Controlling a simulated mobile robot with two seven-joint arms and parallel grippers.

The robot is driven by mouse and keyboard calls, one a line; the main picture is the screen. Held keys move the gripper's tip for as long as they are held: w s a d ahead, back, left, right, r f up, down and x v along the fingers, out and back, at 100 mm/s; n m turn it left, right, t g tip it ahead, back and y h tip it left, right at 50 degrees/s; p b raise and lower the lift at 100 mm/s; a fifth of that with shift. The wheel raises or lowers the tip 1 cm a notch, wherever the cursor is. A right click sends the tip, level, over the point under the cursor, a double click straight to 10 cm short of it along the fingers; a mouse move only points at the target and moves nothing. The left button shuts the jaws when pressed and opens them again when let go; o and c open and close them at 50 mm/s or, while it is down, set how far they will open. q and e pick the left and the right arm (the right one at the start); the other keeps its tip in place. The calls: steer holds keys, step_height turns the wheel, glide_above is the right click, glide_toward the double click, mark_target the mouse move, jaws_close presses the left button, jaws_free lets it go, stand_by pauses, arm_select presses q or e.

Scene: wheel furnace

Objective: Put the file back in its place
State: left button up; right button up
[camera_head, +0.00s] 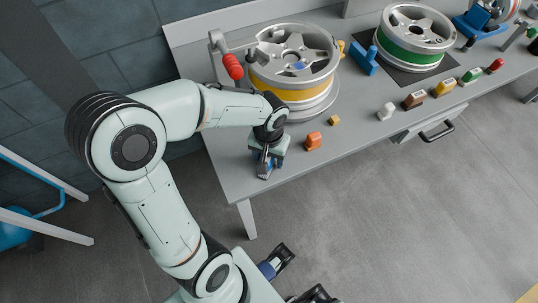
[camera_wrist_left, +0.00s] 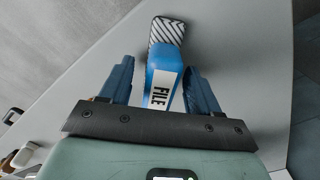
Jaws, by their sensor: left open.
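The file (camera_wrist_left: 163,75) lies on the grey bench at its left end. It has a blue body, a white label reading FILE, and a black-and-white striped far end. My left gripper (camera_head: 265,172) is low over this end of the bench. In the left wrist view, my left gripper (camera_wrist_left: 161,80) is open, with one blue finger on each side of the file and gaps between. In the head view the gripper mostly hides the file. I cannot make out an empty place for the file.
The bench (camera_head: 225,165) holds a yellow-banded wheel (camera_head: 290,85) beside a red-handled crank (camera_head: 232,67), and a green-banded wheel (camera_head: 415,52). A blue tool (camera_head: 364,58) stands between the wheels. An orange block (camera_head: 313,141) and several small coloured pieces line the front edge.

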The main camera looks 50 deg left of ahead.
arm_select(q)
step_height(320, 180, up, 12)
steer(key=p, duration=0.2)
steer(key=shift+r, duration=0.2)
stand_by(0.6)
